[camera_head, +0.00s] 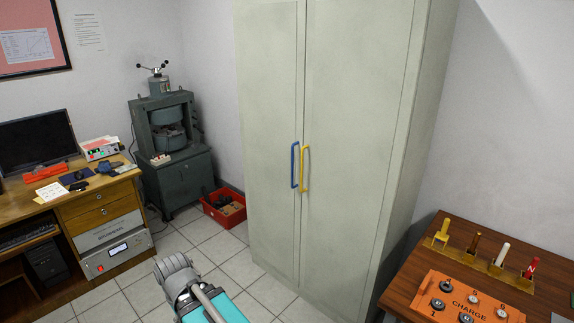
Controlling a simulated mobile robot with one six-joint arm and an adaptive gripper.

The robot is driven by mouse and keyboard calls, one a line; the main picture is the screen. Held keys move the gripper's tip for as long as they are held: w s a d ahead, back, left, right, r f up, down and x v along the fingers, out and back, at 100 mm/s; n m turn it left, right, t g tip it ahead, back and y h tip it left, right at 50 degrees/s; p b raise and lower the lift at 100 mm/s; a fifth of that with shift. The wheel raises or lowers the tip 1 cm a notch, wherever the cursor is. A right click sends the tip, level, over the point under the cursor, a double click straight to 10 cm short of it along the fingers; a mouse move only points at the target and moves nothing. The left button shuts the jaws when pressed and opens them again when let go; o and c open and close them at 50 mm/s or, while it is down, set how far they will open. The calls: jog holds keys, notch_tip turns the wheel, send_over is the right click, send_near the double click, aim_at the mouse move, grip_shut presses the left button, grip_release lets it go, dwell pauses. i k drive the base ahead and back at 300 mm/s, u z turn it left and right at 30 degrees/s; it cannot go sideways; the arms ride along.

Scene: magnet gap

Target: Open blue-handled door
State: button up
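A tall pale grey-green cabinet with two doors stands in the middle of the head view. The blue handle (294,165) is a vertical bar on the left door (270,120), beside the centre seam. A yellow handle (304,169) is on the right door (355,130), just right of the blue one. Both doors look shut. Part of my arm, with a turquoise link, shows at the bottom, left of the cabinet and well below the handles. My gripper's fingers cannot be made out, and nothing of mine touches the cabinet.
A wooden table (405,283) with an orange board (455,285) and several upright tools is at the right. A red bin (224,216) sits on the floor left of the cabinet. A desk (85,200) and a grey machine (170,150) are at left. Tiled floor (240,268) before the left door is clear.

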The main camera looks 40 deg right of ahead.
aim_at(270, 36)
jog(key=u, duration=0.05)
jog(key=i, duration=0.85)
jog(key=z, duration=1.1)
